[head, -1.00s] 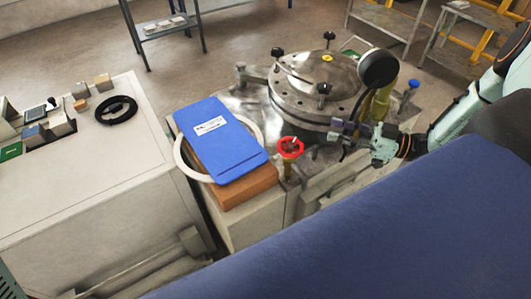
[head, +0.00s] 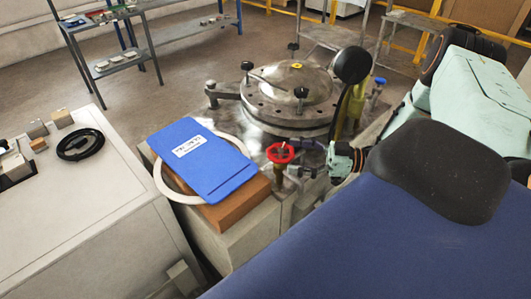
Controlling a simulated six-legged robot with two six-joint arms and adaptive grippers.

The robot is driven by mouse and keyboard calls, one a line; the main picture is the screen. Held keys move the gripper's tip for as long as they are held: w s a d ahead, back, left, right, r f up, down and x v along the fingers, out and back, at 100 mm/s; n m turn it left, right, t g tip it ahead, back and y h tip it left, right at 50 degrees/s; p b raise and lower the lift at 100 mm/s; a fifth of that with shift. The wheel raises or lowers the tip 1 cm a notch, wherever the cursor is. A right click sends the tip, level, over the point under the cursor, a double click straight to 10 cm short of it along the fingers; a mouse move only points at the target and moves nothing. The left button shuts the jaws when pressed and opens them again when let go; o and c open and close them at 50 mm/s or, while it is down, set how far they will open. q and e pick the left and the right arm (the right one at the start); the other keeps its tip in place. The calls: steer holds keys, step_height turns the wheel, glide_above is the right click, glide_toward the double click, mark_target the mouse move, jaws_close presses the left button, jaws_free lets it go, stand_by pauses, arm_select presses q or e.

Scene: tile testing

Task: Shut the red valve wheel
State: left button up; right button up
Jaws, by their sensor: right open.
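The red valve wheel (head: 280,152) sits on a brass-coloured stem at the front edge of the metal test rig. My right gripper (head: 303,159) is open, just right of the wheel, with its fingers pointing left towards it. The fingertips are close to the rim; I cannot tell whether they touch it. Part of my right arm is hidden behind my own dark and blue body parts. My left gripper is not in view.
A round bolted lid (head: 292,92) with black knobs and a black-faced gauge (head: 352,65) stand behind the wheel. A bench with a black cable coil (head: 80,145) stands further left.

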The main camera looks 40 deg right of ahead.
mark_target(268, 153)
steer(key=shift+w+a+r+b, duration=0.15)
steer(key=shift+w+a, duration=0.1)
steer(key=shift+a, duration=0.25)
steer(key=shift+w+a+r+b, duration=0.15)
steer(key=shift+w+a, duration=0.1)
steer(key=shift+a, duration=0.25)
steer(key=w, duration=0.1)
steer(key=w+a, duration=0.1)
steer(key=w, duration=0.1)
steer(key=w+a+f+b, duration=0.1)
steer(key=shift+w+a+f, duration=0.1)
steer(key=shift+w+a, duration=0.05)
steer(key=shift+a, duration=0.05)
steer(key=shift+w+a, duration=0.1)
steer(key=shift+a, duration=0.1)
steer(key=shift+s+a+r, duration=0.2)
steer(key=shift+a+r, duration=0.1)
steer(key=shift+r, duration=0.15)
steer(key=shift+w+a+f, duration=0.1)
steer(key=shift+w+f, duration=0.15)
steer(key=shift+w, duration=0.3)
steer(key=shift+s+r, duration=0.15)
steer(key=shift+s, duration=0.2)
steer(key=c, duration=0.4)
steer(key=shift+w, duration=0.15)
steer(key=c, duration=0.5)
steer(key=shift+c, duration=0.9)
